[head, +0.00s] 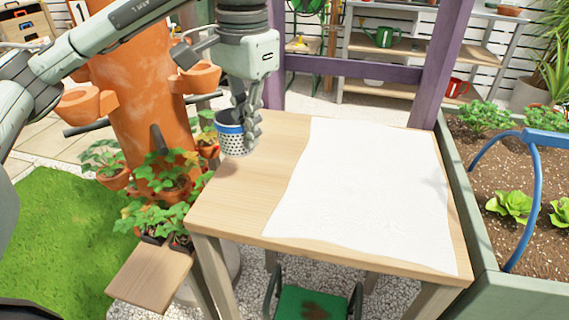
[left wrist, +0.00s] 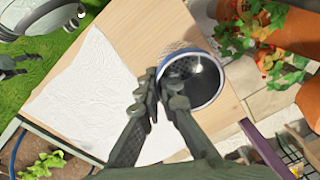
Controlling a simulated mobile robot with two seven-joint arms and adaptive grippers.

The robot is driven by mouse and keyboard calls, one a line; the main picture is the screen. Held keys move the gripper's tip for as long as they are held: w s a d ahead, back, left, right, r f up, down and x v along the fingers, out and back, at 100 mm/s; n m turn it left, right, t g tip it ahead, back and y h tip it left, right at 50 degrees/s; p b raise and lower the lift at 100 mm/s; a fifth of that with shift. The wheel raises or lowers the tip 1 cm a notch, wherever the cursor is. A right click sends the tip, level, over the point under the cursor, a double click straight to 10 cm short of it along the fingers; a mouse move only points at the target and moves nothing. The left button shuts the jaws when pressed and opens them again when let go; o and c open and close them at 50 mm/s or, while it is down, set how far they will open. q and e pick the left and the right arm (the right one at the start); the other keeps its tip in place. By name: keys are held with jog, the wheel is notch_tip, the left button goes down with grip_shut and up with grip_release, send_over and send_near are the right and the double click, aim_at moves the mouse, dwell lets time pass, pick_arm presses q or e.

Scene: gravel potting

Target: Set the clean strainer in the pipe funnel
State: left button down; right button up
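The strainer (head: 235,140) is a perforated metal cup with a blue rim. It is upright at the table's left edge in the head view; I cannot tell whether its base touches the wood. My left gripper (head: 246,122) comes down from above and is shut on its side wall at the rim. In the left wrist view the fingers (left wrist: 162,90) pinch the wall of the strainer (left wrist: 205,84), and its inside looks empty. I cannot make out a pipe funnel in either view. What seems to be my right gripper (left wrist: 10,66) shows small at the left wrist view's left edge.
A white cloth (head: 365,185) covers much of the wooden table (head: 225,217). A terracotta tower (head: 130,80) with planted pockets stands to the left. A raised bed (head: 470,215) with a blue hoop borders the right. Purple posts (head: 440,65) rise behind the table.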

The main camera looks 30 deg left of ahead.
pick_arm(q)
jog(key=w+d+f, duration=0.1)
jog(key=d, duration=0.1)
jog(key=w+d+f, duration=0.1)
jog(key=shift+w+d+f, duration=0.15)
jog(key=shift+d+f, duration=0.2)
jog(key=shift+d, duration=0.05)
notch_tip(320, 180, down, 4)
jog(key=shift+r, duration=0.1)
pick_arm(e)
jog(key=shift+r, duration=0.35)
jog(key=shift+s+f, duration=0.1)
pick_arm(q)
jog(key=shift+f, duration=0.2)
jog(key=shift+b, duration=0.3)
jog(key=c, duration=2.1)
grip_release()
jog(key=o, duration=0.4)
pick_arm(e)
jog(key=shift+r, duration=0.65)
